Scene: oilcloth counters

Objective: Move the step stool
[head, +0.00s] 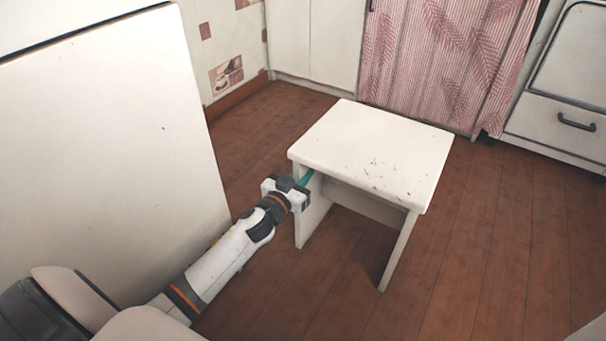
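The step stool (378,150) is white with a scuffed flat top and panel legs. It stands upright on the brown floor in the middle of the head view. My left gripper (306,178) is at the stool's left side, just under the top's edge, by the left leg panel. A teal fingertip shows against the stool there. The stool's edge and the gripper body hide the rest of the fingers, so I cannot tell whether they are closed on it. My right gripper is out of view.
A tall white cabinet or appliance (110,150) stands close on the left, beside my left arm. A pink patterned curtain (445,60) and white cupboards (315,40) line the back. A white stove (565,90) is at the back right. The wooden floor (500,240) right of the stool is clear.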

